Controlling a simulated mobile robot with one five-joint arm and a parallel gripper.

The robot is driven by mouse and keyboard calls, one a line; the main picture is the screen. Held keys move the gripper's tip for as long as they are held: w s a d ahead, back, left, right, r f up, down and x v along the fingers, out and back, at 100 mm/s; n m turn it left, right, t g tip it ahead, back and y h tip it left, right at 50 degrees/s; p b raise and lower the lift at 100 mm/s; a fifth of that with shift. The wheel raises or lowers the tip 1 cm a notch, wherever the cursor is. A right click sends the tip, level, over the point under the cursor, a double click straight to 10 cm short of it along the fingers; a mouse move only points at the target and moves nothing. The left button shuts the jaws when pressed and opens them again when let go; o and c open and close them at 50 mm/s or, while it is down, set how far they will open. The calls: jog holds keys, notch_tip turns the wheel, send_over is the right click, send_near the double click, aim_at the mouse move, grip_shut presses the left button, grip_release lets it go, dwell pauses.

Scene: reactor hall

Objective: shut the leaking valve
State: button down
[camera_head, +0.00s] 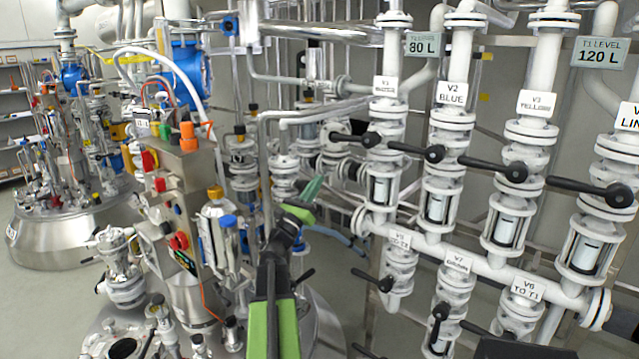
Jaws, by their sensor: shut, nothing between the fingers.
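A manifold of white pipes on the right carries valves with black lever handles. The upper row is labelled V1 (385,87), V2 BLUE (452,93), V3 YELLOW (537,103) and a fourth cut off by the right edge (628,116). Each has a lever pointing left and a sight glass below. The lower row has a partly unreadable label (398,239), V7 (458,262) and V6 TO T1 (528,289). I cannot tell which valve leaks; no drip is clear. My gripper (312,190) is shut and empty, left of the manifold, apparently touching no lever.
Level signs read 80 L (422,44) and 120 L (599,52). A control box with red buttons (170,200) and crowded pipework stand left of my arm. A steel vessel (70,235) is farther left. Some grey floor shows between my arm and the manifold.

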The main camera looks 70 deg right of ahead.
aim_at(355, 138)
jog(key=s+a+p+x, duration=0.1)
jog(key=p+x, duration=0.7)
jog(key=x, duration=0.5)
jog(key=shift+r, duration=0.35)
jog(key=shift+w, duration=0.1)
